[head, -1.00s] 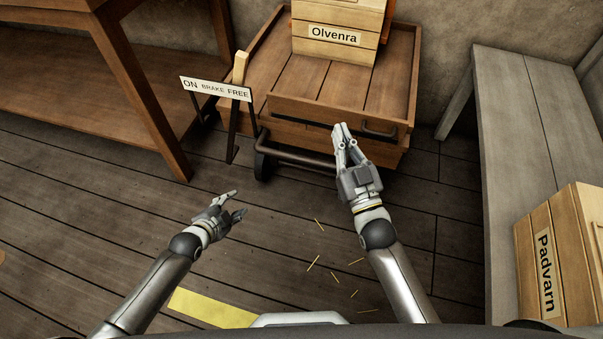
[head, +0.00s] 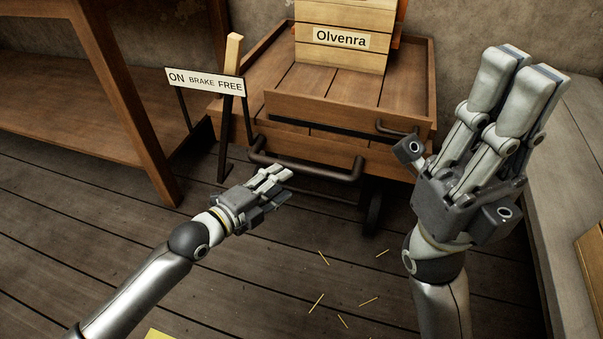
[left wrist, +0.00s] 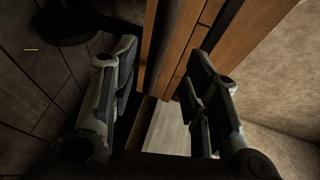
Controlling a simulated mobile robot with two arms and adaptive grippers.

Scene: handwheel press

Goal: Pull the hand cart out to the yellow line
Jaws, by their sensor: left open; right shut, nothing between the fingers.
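The wooden hand cart (head: 250,99) stands by the back wall with a dark pull bar (head: 330,174) low across its front. My left gripper (head: 283,184) is open just in front of and below the bar's left part. In the left wrist view, wood of the cart (left wrist: 185,50) shows beyond the two open fingers (left wrist: 165,80); I cannot tell whether the bar lies between them. My right gripper (head: 520,75) is shut and empty, raised close to the camera at the right. The yellow line (head: 156,335) shows only as a small patch at the bottom edge.
A crate marked Olvenra (head: 345,57) sits on the cart. Left of the cart, a brake sign (head: 204,84) has a wooden lever (head: 234,48) near its FREE end. A wooden table (head: 130,105) stands left, a grey bench (head: 575,140) right. The floor in front is open, with yellow slivers.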

